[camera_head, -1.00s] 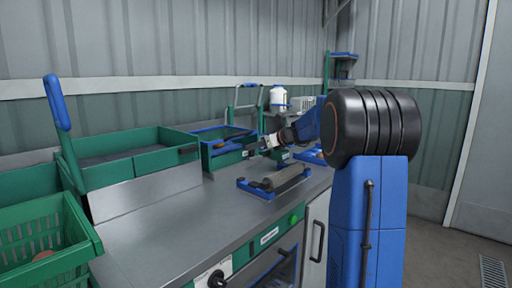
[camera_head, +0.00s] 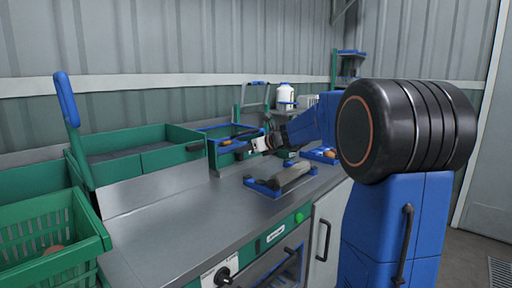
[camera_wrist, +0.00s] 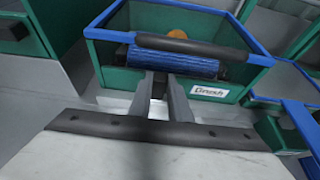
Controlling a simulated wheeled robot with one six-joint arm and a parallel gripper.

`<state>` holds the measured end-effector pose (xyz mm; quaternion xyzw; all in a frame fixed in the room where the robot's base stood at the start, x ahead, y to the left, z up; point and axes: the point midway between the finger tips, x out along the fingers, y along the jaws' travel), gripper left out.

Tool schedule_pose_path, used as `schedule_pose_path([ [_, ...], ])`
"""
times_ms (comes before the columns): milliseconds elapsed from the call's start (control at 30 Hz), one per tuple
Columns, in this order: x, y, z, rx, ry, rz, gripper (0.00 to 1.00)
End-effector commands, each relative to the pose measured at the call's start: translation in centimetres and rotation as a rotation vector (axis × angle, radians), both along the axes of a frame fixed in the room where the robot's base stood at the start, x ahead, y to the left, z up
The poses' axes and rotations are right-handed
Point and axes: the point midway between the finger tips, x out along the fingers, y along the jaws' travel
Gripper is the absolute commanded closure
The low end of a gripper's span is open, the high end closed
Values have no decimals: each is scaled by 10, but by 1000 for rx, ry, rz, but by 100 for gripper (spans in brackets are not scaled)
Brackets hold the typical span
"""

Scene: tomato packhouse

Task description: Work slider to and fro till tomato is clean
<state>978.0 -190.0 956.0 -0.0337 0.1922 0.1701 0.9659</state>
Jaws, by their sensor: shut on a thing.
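A green box with a blue rim, labelled "Brush" (camera_wrist: 222,91), stands at the back of the counter and also shows in the head view (camera_head: 226,158). A blue ribbed slider grip (camera_wrist: 185,64) lies along its near side, with a dark bar (camera_wrist: 195,47) above it. My gripper (camera_wrist: 160,82) is shut on the slider grip; the exact contact at the fingertips is hard to see. In the head view my gripper (camera_head: 264,143) is at the box's right end. An orange-red tomato (camera_wrist: 178,33) shows inside the box behind the dark bar, partly hidden.
Green bins (camera_head: 140,160) and a green basket (camera_head: 45,235) stand left. The counter's left front is clear.

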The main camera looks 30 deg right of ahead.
Motion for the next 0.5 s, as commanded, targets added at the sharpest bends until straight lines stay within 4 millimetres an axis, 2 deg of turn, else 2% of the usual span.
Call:
schedule_pose_path([
  [33,-5,14,0,1,0,4,100],
  [200,-16,45,0,0,0,3,100],
  [300,-21,58,0,-1,0,4,100],
  [500,-25,69,-1,0,1,1,100],
])
